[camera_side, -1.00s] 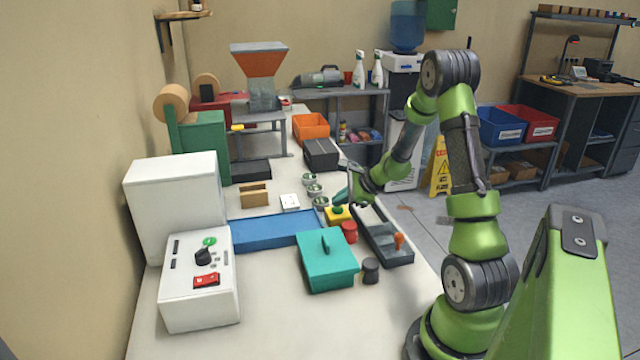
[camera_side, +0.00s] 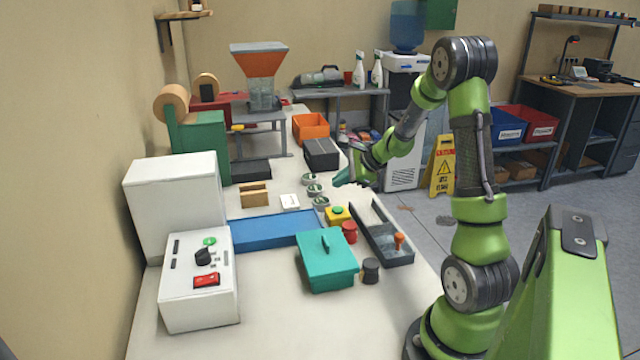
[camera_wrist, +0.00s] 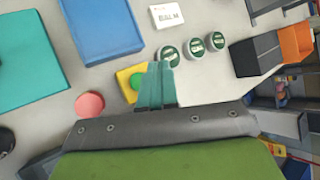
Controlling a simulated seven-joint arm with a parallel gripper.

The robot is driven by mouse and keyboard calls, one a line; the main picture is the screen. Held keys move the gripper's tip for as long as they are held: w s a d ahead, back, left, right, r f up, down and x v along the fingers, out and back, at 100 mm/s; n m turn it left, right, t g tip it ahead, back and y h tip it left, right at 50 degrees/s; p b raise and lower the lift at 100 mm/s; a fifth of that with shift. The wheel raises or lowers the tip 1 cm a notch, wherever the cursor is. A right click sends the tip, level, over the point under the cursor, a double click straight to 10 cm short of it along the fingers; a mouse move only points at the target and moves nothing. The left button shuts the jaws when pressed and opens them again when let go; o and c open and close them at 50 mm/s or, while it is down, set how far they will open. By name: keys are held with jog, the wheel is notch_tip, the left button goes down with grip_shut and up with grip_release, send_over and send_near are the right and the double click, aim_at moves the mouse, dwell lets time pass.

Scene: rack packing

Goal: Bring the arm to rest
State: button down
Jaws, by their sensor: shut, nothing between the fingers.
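My gripper (camera_side: 342,178) is raised above the right edge of the white table, its teal fingers pointing left. In the wrist view my gripper (camera_wrist: 157,68) has its teal fingers together, with nothing between them. Several round green-and-white tins (camera_side: 314,190) stand on the table left of and below the fingers; they also show beyond the fingertips in the wrist view (camera_wrist: 192,48). A yellow block with a green button (camera_side: 337,213) sits nearer the camera, and in the wrist view the fingers partly cover it.
A grey tray (camera_side: 384,238) with an orange-knobbed item lies along the table's right edge. A teal lidded box (camera_side: 327,262), red cylinder (camera_side: 349,232) and dark cylinder (camera_side: 370,270) stand near it. A blue mat (camera_side: 262,232), white control box (camera_side: 200,285) and black bin (camera_side: 321,153) are also on the table.

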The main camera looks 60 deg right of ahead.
jog(key=shift+s+a+f, duration=0.15)
jog(key=shift+a+f, duration=0.1)
jog(key=s+a+r+n, duration=0.4)
jog(key=a+n, duration=0.4)
jog(key=a, duration=0.2)
jog(key=s+a+r+n+g+y, duration=0.1)
jog(key=s+a+r+n, duration=0.4)
jog(key=a, duration=0.6)
jog(key=s+a+r+n+g+y, duration=0.1)
jog(key=s+a+r+n, duration=0.3)
jog(key=a+n, duration=0.6)
jog(key=shift+s+a+r+n, duration=0.25)
jog(key=shift+r+n, duration=0.05)
